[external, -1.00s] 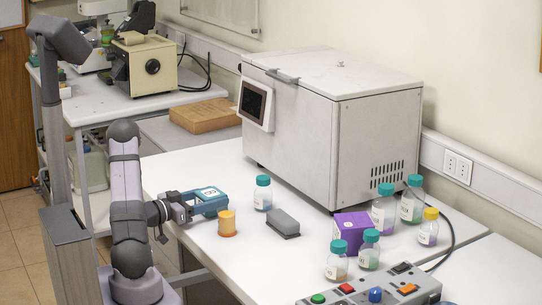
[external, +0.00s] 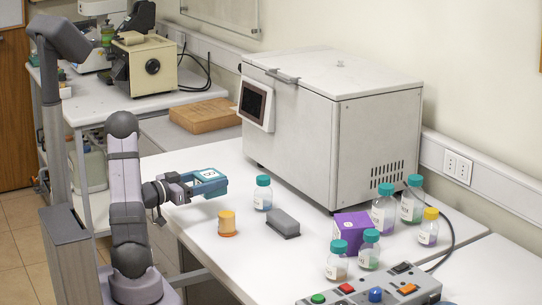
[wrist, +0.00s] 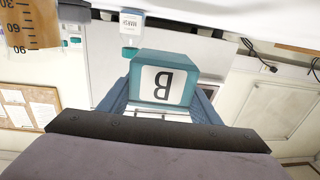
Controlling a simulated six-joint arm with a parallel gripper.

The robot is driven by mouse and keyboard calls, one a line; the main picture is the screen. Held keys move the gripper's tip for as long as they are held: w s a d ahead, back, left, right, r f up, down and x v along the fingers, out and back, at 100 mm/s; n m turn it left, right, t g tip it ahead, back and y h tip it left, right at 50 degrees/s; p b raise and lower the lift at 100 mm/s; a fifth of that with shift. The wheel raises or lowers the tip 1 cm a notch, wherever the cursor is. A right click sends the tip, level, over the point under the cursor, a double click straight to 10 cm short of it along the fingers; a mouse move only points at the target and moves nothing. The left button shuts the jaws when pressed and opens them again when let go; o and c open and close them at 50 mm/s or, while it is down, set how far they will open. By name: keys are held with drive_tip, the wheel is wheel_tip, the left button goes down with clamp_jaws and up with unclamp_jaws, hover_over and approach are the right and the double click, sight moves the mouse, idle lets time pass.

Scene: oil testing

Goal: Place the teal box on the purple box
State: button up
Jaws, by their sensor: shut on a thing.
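The teal box (external: 210,176) with a white label is between the fingers of my gripper (external: 207,184), which is shut on it and holds it above the table's left part. In the wrist view the teal box (wrist: 163,80) shows a letter on its label, with a blue finger on each side. The purple box (external: 352,226) stands on the table to the right, among bottles and well apart from my gripper. Its lower front is partly hidden by a teal-capped bottle.
An orange container (external: 227,224) stands just below and right of my gripper. A teal-capped bottle (external: 263,194) and a grey block (external: 283,223) lie between it and the purple box. Several bottles (external: 384,207) and a button panel (external: 372,291) surround the purple box. A large white machine (external: 335,130) stands behind.

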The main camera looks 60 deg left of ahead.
sight(209, 174)
drive_tip(key=shift+r, duration=2.15)
